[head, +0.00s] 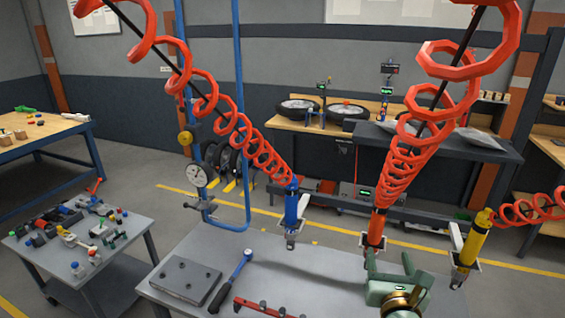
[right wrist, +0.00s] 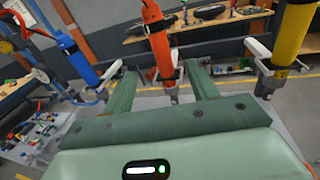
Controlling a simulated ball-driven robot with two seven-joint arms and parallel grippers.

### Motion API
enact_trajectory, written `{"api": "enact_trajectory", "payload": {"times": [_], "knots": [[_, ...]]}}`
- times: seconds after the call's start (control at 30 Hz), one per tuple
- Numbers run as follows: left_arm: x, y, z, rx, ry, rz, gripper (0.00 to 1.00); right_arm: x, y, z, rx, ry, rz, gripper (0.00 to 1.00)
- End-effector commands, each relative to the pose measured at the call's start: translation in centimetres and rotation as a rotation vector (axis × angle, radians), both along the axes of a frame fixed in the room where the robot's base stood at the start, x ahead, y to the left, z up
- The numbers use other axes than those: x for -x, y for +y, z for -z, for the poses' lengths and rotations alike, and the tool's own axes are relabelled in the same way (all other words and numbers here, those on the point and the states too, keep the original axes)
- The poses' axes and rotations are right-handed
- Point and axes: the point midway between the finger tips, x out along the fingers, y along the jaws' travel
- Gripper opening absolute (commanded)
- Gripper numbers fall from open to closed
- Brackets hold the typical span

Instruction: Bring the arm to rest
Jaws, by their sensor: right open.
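My right gripper (head: 389,257) is green and open, low at the right of the head view, above the grey table (head: 300,262). In the right wrist view its two fingers (right wrist: 164,75) stand apart with nothing gripped. An orange tool (head: 376,228) hangs on a red coiled hose just beyond it. In the right wrist view this orange tool (right wrist: 158,45) shows between the fingers, apparently beyond their tips. My left gripper is not in view.
A blue tool (head: 291,208) and a yellow tool (head: 470,240) hang on either side on red coils. A blue pipe frame (head: 240,120) rises behind. A cluttered cart (head: 130,250) stands left.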

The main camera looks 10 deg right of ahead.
Motion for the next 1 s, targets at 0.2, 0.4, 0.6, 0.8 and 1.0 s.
{"api": "enact_trajectory", "payload": {"times": [0.2,0.4,0.6,0.8,1.0], "knots": [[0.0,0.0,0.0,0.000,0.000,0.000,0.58,4.5,-0.4,3.2,-0.563,-0.032,0.150,0.58],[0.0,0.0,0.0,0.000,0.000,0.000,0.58,11.1,0.0,7.1,-1.262,-0.126,0.468,0.58],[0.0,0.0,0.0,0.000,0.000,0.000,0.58,16.3,1.1,9.1,-1.687,-0.242,0.779,0.58],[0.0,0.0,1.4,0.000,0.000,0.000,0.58,18.4,2.5,14.8,-1.873,-0.276,0.987,0.58],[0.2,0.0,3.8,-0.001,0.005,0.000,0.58,18.2,4.1,25.2,-1.906,-0.180,1.068,0.58]]}}
